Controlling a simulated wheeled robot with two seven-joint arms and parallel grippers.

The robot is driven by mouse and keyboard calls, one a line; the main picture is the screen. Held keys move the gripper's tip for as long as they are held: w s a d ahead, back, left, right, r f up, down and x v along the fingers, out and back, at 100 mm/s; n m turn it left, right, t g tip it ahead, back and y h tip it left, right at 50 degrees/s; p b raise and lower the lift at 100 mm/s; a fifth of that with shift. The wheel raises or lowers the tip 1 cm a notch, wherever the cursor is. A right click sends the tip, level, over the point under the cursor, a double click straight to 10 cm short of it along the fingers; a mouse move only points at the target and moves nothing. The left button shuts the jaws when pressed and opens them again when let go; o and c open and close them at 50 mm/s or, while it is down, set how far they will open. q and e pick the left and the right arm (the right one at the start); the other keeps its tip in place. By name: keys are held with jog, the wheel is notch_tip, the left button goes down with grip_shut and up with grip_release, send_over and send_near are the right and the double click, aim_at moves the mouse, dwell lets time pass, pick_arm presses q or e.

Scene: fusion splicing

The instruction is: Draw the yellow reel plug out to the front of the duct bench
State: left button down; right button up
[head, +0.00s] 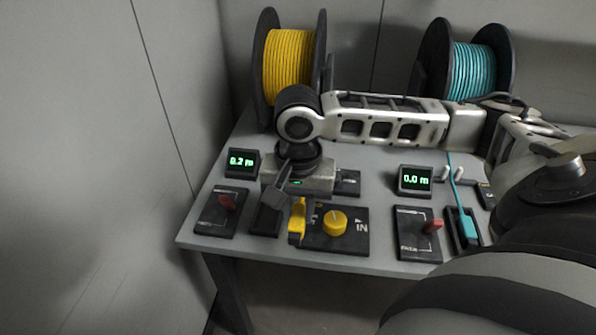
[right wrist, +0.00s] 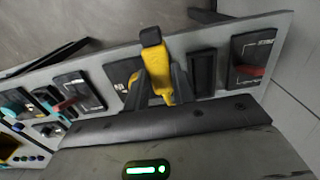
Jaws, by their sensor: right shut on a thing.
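The yellow plug (head: 297,226) is near the front of the duct bench (head: 375,255), left of the yellow knob. My right gripper (head: 296,204) reaches down over the bench and is shut on the yellow plug. In the right wrist view the yellow plug (right wrist: 158,78) sits between the two dark fingers, and its black end overlaps the bench's front edge. The yellow reel (head: 290,55) stands at the back left. The yellow cable behind the plug is hidden by my right arm. My left gripper is not in view.
A display (head: 243,162) reads 0.2 m; another (head: 416,180) reads 0.0 m. A panel with a yellow knob (head: 335,222) lies right of the plug. Red-lever panels (head: 222,210) (head: 418,235) flank it. A teal plug (head: 466,226) and teal reel (head: 475,70) are at right.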

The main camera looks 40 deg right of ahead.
jog(key=shift+s+d+r, duration=0.1)
jog(key=shift+r, duration=0.05)
jog(key=s+d+n+p, duration=0.2)
jog(key=s+d+n, duration=0.4)
jog(key=n, duration=0.6)
jog(key=shift+s+d+p, duration=0.15)
jog(key=shift+s+p, duration=0.2)
jog(key=shift+s, duration=0.35)
